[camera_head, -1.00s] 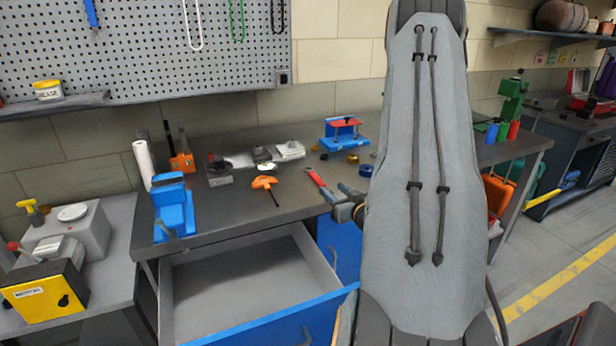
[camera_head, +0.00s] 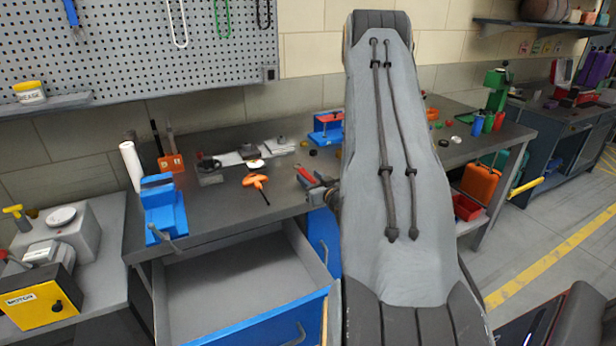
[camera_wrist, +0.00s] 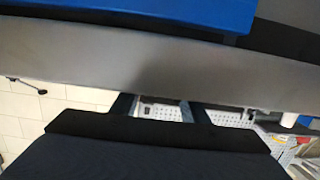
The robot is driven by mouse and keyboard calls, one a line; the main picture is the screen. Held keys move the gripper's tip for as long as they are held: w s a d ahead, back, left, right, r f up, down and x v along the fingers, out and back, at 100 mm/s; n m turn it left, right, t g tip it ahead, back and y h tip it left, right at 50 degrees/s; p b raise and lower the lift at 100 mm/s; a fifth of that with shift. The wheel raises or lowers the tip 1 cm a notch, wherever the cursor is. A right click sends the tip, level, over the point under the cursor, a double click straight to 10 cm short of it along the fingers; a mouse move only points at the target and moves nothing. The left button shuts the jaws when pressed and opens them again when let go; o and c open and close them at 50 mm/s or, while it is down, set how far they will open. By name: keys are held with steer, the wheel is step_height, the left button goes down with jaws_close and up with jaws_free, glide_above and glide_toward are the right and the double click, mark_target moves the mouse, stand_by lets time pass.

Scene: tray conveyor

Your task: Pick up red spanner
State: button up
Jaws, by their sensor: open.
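The red spanner (camera_head: 305,174) lies on the dark grey workbench (camera_head: 232,212) near its front edge, just left of my arm in the head view. Its far end shows; the near part is hidden by my gripper (camera_head: 319,190). My gripper is at the bench's front edge, close to the spanner, with the two overlapping in the picture. I cannot tell whether they touch. In the wrist view my two dark fingers (camera_wrist: 156,108) stand apart with nothing seen between them, and the spanner does not show.
An orange-handled screwdriver (camera_head: 257,184) and a blue vise (camera_head: 162,206) are left on the bench. A red-and-blue device (camera_head: 327,128) stands behind. An open drawer (camera_head: 232,277) juts out below the bench front. A grey band and blue surface (camera_wrist: 150,12) fill the upper wrist view.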

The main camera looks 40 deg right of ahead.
jaws_close()
stand_by(0.3)
step_height(320, 180, up, 28)
steer(key=b, duration=0.4)
